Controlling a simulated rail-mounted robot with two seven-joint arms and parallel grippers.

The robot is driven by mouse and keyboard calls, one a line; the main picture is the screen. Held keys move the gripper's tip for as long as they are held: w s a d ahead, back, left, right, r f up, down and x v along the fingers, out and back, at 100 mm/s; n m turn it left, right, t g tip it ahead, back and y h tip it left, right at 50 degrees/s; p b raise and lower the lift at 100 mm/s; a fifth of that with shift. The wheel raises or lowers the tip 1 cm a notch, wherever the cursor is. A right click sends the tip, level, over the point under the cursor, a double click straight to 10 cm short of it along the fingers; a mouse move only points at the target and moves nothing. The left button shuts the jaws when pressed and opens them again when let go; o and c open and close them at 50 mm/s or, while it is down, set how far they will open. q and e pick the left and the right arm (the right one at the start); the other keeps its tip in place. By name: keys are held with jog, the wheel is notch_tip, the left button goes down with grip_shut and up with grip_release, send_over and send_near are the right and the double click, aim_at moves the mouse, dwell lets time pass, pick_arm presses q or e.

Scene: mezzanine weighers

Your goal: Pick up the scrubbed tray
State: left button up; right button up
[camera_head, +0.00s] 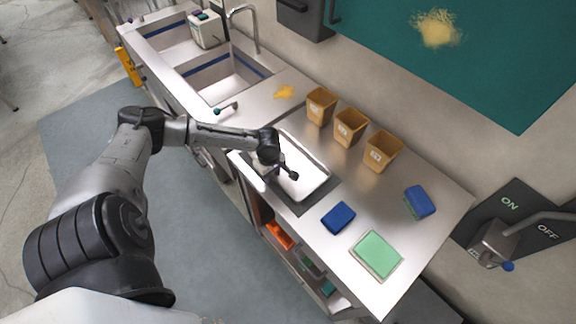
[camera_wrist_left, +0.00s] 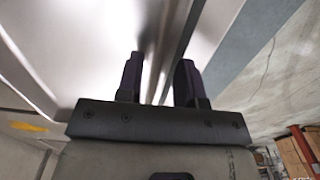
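The metal tray (camera_head: 312,170) lies on a dark mat (camera_head: 316,200) on the steel counter. It is shiny and looks bare where it shows; part is hidden by my left arm. My left gripper (camera_head: 270,172) is over the tray's near left side, pointing down. In the left wrist view my two dark fingers (camera_wrist_left: 160,70) stand apart. A shiny metal rim (camera_wrist_left: 180,45), seemingly the tray's, runs between them. I cannot tell whether either finger touches it. My right gripper is in neither view.
Three tan bins (camera_head: 348,127) stand along the back. A blue sponge (camera_head: 338,217), a blue-and-green block (camera_head: 419,201) and a green pad (camera_head: 376,255) lie to the right. Sinks (camera_head: 228,78) with a faucet (camera_head: 243,14) are at the upper left. A wall lever (camera_head: 497,243) is at right.

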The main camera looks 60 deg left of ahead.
pick_arm(q)
jog(key=shift+f, duration=0.3)
grip_shut()
dwell(0.3)
dwell(0.9)
jog(key=shift+r, duration=0.1)
